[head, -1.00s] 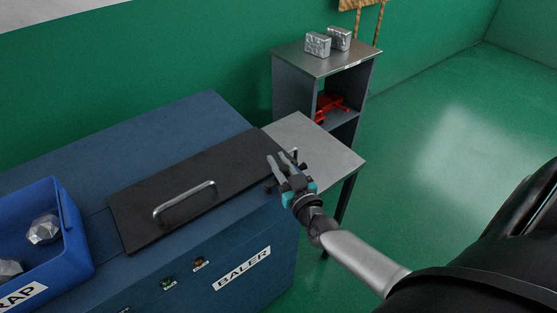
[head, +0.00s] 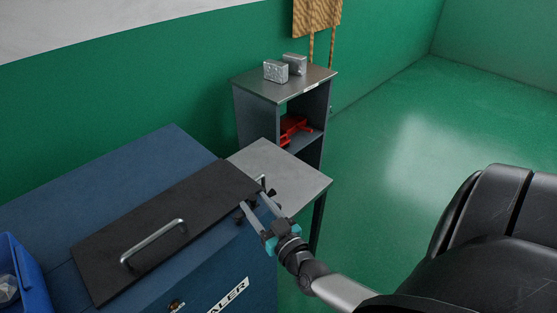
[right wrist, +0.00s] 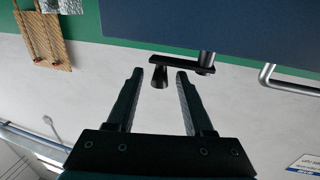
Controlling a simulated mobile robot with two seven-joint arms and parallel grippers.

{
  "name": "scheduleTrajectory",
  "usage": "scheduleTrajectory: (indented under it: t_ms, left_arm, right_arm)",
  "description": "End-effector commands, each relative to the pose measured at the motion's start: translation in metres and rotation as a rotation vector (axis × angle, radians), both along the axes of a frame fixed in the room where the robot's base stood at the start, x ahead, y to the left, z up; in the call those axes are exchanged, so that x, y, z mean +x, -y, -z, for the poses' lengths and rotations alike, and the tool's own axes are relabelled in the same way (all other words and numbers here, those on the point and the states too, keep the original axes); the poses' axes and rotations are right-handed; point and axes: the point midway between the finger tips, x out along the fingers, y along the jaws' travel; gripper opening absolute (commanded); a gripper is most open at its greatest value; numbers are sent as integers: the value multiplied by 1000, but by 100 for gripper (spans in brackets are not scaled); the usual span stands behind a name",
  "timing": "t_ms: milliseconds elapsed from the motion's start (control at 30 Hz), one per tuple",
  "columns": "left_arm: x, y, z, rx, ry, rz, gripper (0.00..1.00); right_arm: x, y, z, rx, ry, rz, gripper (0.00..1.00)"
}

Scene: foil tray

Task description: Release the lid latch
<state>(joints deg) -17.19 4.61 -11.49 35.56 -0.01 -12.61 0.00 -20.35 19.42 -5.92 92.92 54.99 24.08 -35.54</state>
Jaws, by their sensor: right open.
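In the head view my right gripper (head: 253,199) is at the right end of the dark lid (head: 165,225), partly covering small black parts there. The lid lies flat and shut on the blue baler (head: 130,180). My left gripper is out of view.
A grey side table (head: 300,180) adjoins the baler's right end. Behind it stands a shelf unit (head: 305,88) with silver blocks (head: 275,71) on top and a red object (head: 292,128) inside. A blue scrap bin (head: 30,285) is at lower left. Green floor is open at right.

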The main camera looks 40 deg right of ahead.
Motion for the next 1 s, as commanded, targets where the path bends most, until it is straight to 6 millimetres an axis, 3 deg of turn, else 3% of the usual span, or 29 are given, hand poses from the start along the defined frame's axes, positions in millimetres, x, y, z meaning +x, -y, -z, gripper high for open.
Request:
scheduleTrajectory:
  t_ms: [300,500,700,1000]
  left_arm:
    - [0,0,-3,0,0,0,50]
    - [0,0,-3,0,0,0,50]
    - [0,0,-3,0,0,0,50]
    - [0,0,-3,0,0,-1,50]
  right_arm:
    - [-61,-8,1,0,-3,0,52]
    - [-88,-12,1,0,-2,1,52]
    - [-99,-13,0,-1,1,0,52]
    - [-100,-14,0,0,1,0,52]
